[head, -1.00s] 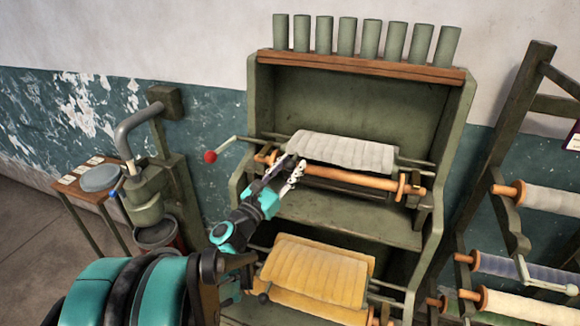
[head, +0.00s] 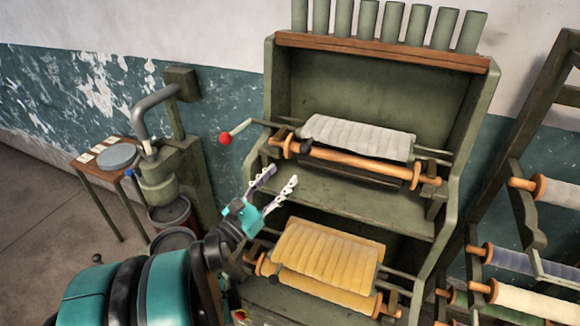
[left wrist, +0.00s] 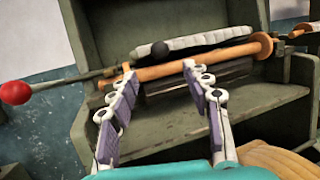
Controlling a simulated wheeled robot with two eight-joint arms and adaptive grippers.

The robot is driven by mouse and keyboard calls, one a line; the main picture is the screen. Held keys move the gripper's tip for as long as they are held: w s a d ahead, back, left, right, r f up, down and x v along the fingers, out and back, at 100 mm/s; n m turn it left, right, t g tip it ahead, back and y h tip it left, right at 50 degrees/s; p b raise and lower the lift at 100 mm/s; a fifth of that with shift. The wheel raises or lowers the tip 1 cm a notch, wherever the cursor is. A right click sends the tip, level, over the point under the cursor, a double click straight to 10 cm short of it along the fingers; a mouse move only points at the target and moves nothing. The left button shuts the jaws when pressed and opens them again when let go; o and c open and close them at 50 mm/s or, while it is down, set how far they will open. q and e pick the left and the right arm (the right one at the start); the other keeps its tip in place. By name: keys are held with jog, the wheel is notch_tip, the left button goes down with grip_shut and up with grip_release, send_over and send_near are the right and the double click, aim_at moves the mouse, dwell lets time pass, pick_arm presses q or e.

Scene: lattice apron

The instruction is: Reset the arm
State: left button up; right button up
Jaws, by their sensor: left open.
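My left gripper (head: 277,183) is open and empty in the head view. It stands in front of the left side of a green shelf cabinet (head: 345,198), below the upper roller. In the left wrist view its two fingers (left wrist: 160,105) are spread apart, with nothing between them. Beyond them are an orange wooden roller (left wrist: 205,62) and a grey-white roll (left wrist: 195,42). The fingertips look close to the roller in that view, but I cannot tell the exact gap. My right gripper is not in view.
A crank with a red knob (head: 225,138) sticks out left of the cabinet. A yellow roll (head: 325,255) lies on the lower level. A pump-like machine (head: 165,180) and a small table (head: 92,165) stand left. A rack with spools (head: 555,190) stands right.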

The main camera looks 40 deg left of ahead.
pick_arm(q)
jog(key=shift+s+f, duration=0.1)
jog(key=shift+s, duration=0.35)
jog(key=w+d+f+m+g+h+b, duration=0.1)
jog(key=d+f+m+g+h, duration=0.1)
jog(key=d+f+m+g, duration=0.35)
jog(key=w+d+f+m+g+h+b, duration=0.1)
jog(key=w+d+f+m+g+h, duration=0.1)
jog(key=d+f+m, duration=0.6)
jog(key=s+d+f+m+g+y+b, duration=0.1)
jog(key=s+d+f+m+g+y, duration=0.1)
jog(key=m, duration=0.9)
jog(key=s+d+f+m+g+y+b, duration=0.1)
jog(key=s+d+f+m+g+y, duration=0.1)
jog(key=s+m, duration=0.5)
jog(key=d+f+m+g, duration=0.1)
jog(key=d+m+g, duration=0.1)
jog(key=m, duration=0.2)
jog(key=shift+s+y, duration=0.25)
jog(key=shift+y, duration=0.15)
jog(key=shift+f, duration=0.1)
